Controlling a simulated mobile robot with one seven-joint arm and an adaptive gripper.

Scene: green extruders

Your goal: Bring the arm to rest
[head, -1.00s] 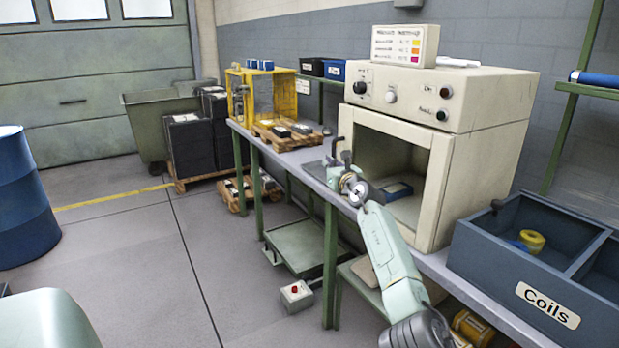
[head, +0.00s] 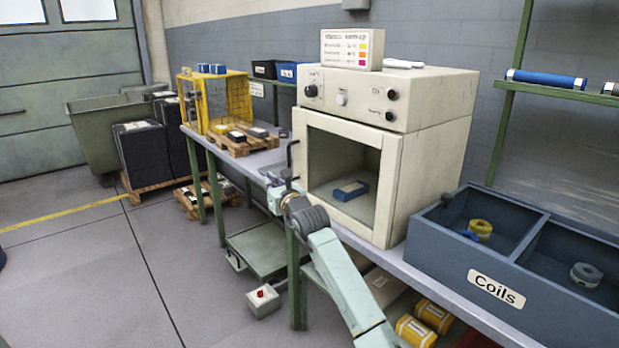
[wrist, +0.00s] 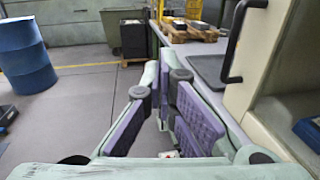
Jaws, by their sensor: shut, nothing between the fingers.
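My gripper (head: 274,199) is in front of the bench, at the left of the oven's front in the head view. My arm reaches up to it from the bottom of the picture. In the wrist view, the fingers with purple pads (wrist: 163,90) hold nothing and are shut. The cream oven (head: 385,150) stands with its chamber open to view. A blue block with a pale top (head: 351,190) lies inside it. A black handle (wrist: 237,40) is close to the right of my fingers in the wrist view.
The bench (head: 440,285) carries a blue-grey Coils bin (head: 462,265) at right and a wooden pallet (head: 238,148) with blocks at back left. A control box with a red button (head: 263,299) stands on the floor. Open floor lies left, with a blue barrel (wrist: 25,55).

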